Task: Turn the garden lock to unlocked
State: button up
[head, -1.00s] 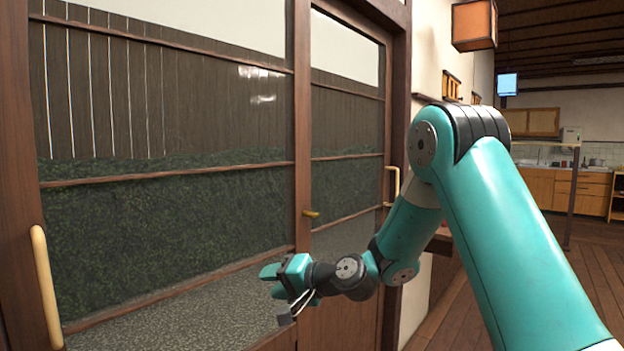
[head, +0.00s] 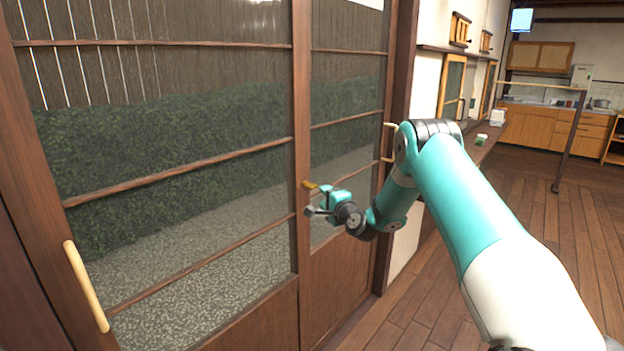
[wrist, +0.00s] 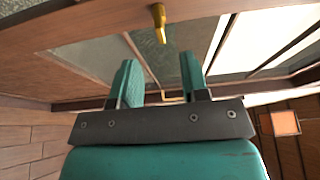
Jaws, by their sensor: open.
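The garden lock is a small brass lever (head: 310,185) on the dark wooden stile between the two glazed door panels. In the wrist view the brass lever (wrist: 159,22) points toward me, ahead of and between my fingertips. My gripper (head: 324,200) is just below and right of the lever in the head view. In the wrist view my gripper (wrist: 157,75) has its two teal fingers apart with nothing between them. The lever appears beyond the fingertips, not gripped. Whether a finger touches it cannot be told.
A pale door handle (head: 86,287) is on the left panel and another pale handle (head: 388,142) is on the right panel's far side. The glass shows gravel and hedge outside. Wooden floor (head: 560,240) lies open on the right, with kitchen cabinets (head: 560,130) behind.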

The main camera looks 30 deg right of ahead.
aim_at(314, 188)
jog(key=w+p, duration=0.2)
jog(key=w, duration=0.7)
jog(key=shift+w+d, duration=0.2)
jog(key=shift+c, duration=0.2)
grip_shut()
